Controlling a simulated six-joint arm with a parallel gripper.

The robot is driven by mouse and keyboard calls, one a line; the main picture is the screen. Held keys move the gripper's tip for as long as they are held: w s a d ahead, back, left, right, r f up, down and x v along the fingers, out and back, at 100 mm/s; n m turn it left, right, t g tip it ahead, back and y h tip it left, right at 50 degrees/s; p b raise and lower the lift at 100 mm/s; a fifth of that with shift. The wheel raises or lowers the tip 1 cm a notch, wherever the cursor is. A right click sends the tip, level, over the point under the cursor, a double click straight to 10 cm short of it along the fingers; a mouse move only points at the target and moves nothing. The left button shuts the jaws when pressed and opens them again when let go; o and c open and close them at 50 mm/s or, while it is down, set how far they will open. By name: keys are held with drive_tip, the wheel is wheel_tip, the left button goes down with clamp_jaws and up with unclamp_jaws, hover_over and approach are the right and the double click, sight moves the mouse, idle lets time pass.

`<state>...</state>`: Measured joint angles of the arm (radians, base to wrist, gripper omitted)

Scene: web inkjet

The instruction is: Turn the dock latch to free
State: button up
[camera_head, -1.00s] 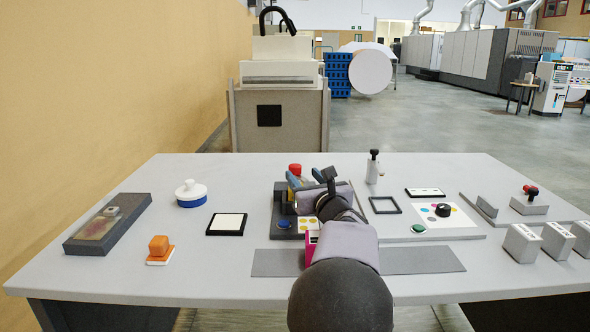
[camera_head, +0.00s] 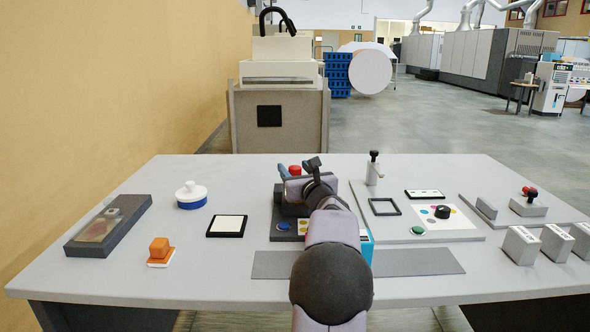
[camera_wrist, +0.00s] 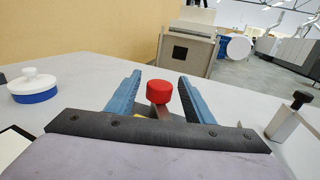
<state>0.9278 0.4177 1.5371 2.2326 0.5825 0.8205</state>
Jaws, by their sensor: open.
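A red cap (camera_head: 294,170) on a brownish stem stands at the back of the dark dock base (camera_head: 278,213); it looks like the latch, though its label and setting cannot be read. In the wrist view the red cap (camera_wrist: 159,92) stands between the two blue fingers of my gripper (camera_wrist: 160,76). The fingers are open, one on each side, with a visible gap to the cap. In the head view my gripper (camera_head: 294,167) is over the dock, and my wrist and arm hide much of it.
A blue button (camera_head: 283,227) is at the dock's front left. A cyan block (camera_head: 367,246) shows beside my arm. A grey post with a black knob (camera_head: 374,168) stands right of the dock; it also shows in the wrist view (camera_wrist: 290,115). A white-and-blue lidded pot (camera_head: 191,196) stands left.

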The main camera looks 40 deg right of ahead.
drive_tip(key=c, duration=1.1)
drive_tip(key=shift+o, duration=0.2)
drive_tip(key=shift+d+r+y+p, duration=0.1)
drive_tip(key=shift+y+p, duration=0.2)
drive_tip(key=shift+p, duration=0.45)
drive_tip(key=shift+s+r+n+t+y+p, duration=0.15)
drive_tip(key=shift+n+t+y+p, duration=0.45)
drive_tip(key=shift+p, duration=0.45)
drive_tip(key=n+y+p, duration=0.2)
drive_tip(key=y+p, duration=0.1)
drive_tip(key=p, duration=0.1)
drive_tip(key=shift+t+y, duration=0.3)
drive_tip(key=n+y+p, duration=0.3)
drive_tip(key=y+p, duration=0.1)
drive_tip(key=p, duration=0.1)
drive_tip(key=shift+y+p, duration=0.3)
drive_tip(key=shift+p, duration=0.05)
drive_tip(key=shift+f+n+y+p, duration=0.3)
drive_tip(key=shift+n+y+p, duration=0.3)
drive_tip(key=shift+y+p, duration=0.15)
